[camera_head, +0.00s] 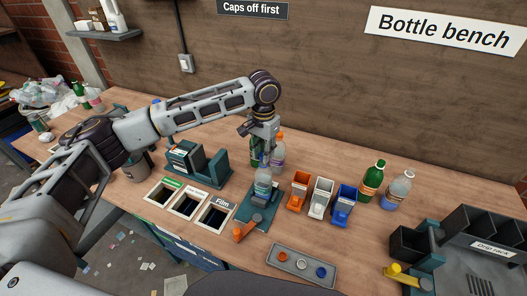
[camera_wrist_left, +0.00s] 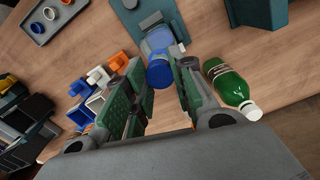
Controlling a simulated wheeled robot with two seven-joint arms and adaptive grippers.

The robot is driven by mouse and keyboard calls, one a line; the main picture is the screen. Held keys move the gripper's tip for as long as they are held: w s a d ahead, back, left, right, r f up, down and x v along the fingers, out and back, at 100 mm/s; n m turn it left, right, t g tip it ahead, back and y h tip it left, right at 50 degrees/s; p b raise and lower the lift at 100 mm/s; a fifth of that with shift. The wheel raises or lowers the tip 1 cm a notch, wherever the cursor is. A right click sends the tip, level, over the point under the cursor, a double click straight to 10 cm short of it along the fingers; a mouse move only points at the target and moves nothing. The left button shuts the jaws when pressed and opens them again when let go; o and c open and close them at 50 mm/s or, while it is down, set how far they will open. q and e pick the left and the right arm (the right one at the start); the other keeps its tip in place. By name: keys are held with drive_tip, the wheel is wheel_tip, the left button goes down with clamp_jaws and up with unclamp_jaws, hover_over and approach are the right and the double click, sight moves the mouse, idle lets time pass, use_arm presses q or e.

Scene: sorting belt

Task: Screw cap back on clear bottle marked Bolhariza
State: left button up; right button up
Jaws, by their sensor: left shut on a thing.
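A clear bottle with a pale label (camera_head: 263,186) stands upright in a teal holder (camera_head: 246,212) with an orange handle; its lettering is too small to read. My left gripper (camera_head: 263,160) points down over the bottle's top. In the left wrist view the fingers (camera_wrist_left: 160,85) are on either side of a blue cap (camera_wrist_left: 160,76) and shut on it. The cap is at the neck of the clear bottle (camera_wrist_left: 158,40); how far it is screwed on cannot be told. My right gripper is not in view.
A grey tray (camera_head: 283,262) with loose caps lies in front. Orange (camera_head: 298,198), white (camera_head: 319,205) and blue (camera_head: 343,212) bins stand right of the bottle. A green bottle (camera_head: 372,180) and another clear bottle (camera_head: 397,190) stand farther right. Bottles also stand close behind my gripper.

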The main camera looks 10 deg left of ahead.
use_arm(q)
drive_tip(key=shift+p, duration=0.85)
idle(1.1)
drive_tip(key=shift+f+p, duration=1)
drive_tip(key=shift+p, duration=0.25)
idle(2.9)
drive_tip(key=o, duration=0.7)
wheel_tip(320, 180, up, 12)
idle(0.7)
